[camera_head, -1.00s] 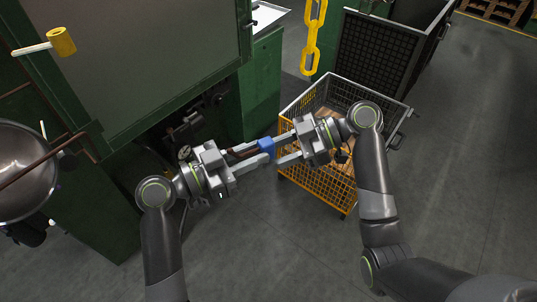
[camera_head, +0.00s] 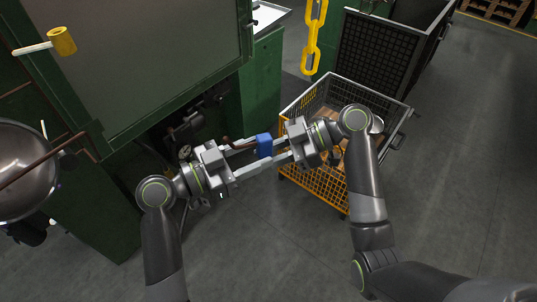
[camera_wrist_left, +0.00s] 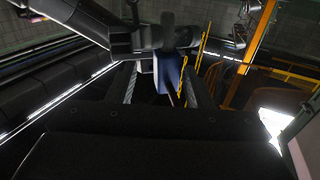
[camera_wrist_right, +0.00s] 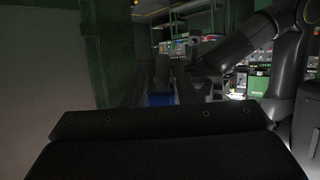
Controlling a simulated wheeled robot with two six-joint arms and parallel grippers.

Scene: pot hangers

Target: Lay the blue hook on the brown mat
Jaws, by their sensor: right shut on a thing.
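The blue hook (camera_head: 264,144) is held in the air between my two grippers, in the middle of the head view. My right gripper (camera_head: 275,150) is shut on it from the right. My left gripper (camera_head: 262,154) reaches in from the left with its fingers apart, one on each side of the hook's near end. The blue hook shows between the fingers in the left wrist view (camera_wrist_left: 169,75) and also in the right wrist view (camera_wrist_right: 160,99). A brown surface (camera_head: 331,116) lies inside the wire crate; I cannot tell whether it is the mat.
The wire crate (camera_head: 316,188) with orange sides stands right of the grippers, partly behind my right arm. A dark crate (camera_head: 378,58) is behind it. A yellow chain (camera_head: 312,40) hangs above. A green cabinet (camera_head: 130,60) and a metal bowl (camera_head: 25,160) are at left.

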